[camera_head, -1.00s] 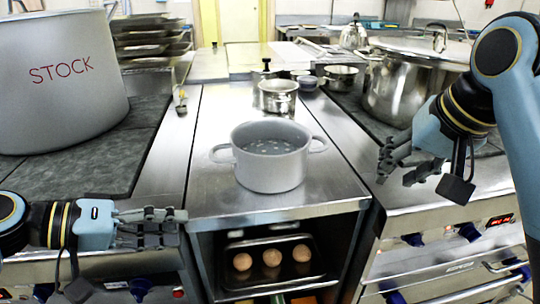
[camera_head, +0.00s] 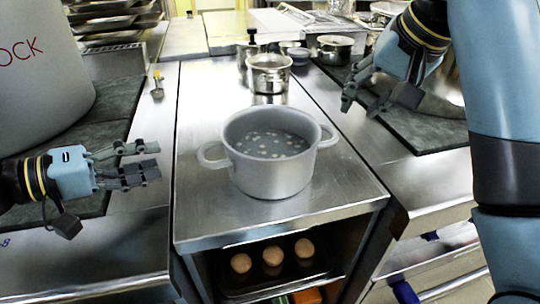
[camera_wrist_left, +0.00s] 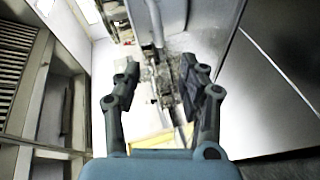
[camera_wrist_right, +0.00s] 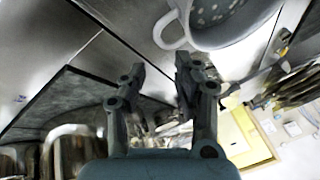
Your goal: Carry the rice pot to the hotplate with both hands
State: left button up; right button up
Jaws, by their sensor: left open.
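The rice pot (camera_head: 270,172) is a grey two-handled pot with pale bits floating in liquid. It stands upright on the steel counter in the middle of the head view. Its rim and one handle (camera_wrist_right: 172,30) also show at the top of the right wrist view. My left gripper (camera_head: 150,162) is open and empty, left of the pot and apart from its left handle (camera_head: 211,155). My right gripper (camera_head: 362,102) is open and empty, above and to the right of the pot's right handle (camera_head: 328,137). Dark hotplate slabs lie on the left (camera_head: 118,135) and right (camera_head: 443,136).
A large pot with red lettering (camera_head: 40,90) stands on the left slab. A small steel pot (camera_head: 270,73) stands behind the rice pot, with another pot (camera_head: 334,49) to its right. Eggs (camera_head: 272,256) sit on a shelf below the counter. The counter around the rice pot is clear.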

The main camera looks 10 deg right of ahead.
aim_at(202, 148)
pick_arm(q)
jog(key=x, duration=1)
jog(key=shift+d, duration=0.2)
pick_arm(e)
jog(key=x, duration=1)
jog(key=shift+f, duration=0.25)
pick_arm(q)
jog(key=shift+c, duration=0.5)
pick_arm(e)
jog(key=shift+c, duration=0.4)
pick_arm(q)
jog(key=c, duration=0.4)
pick_arm(e)
jog(key=c, duration=0.5)
pick_arm(q)
jog(key=shift+f, duration=0.1)
grip_shut()
pick_arm(e)
grip_shut()
jog(key=shift+r, duration=0.1)
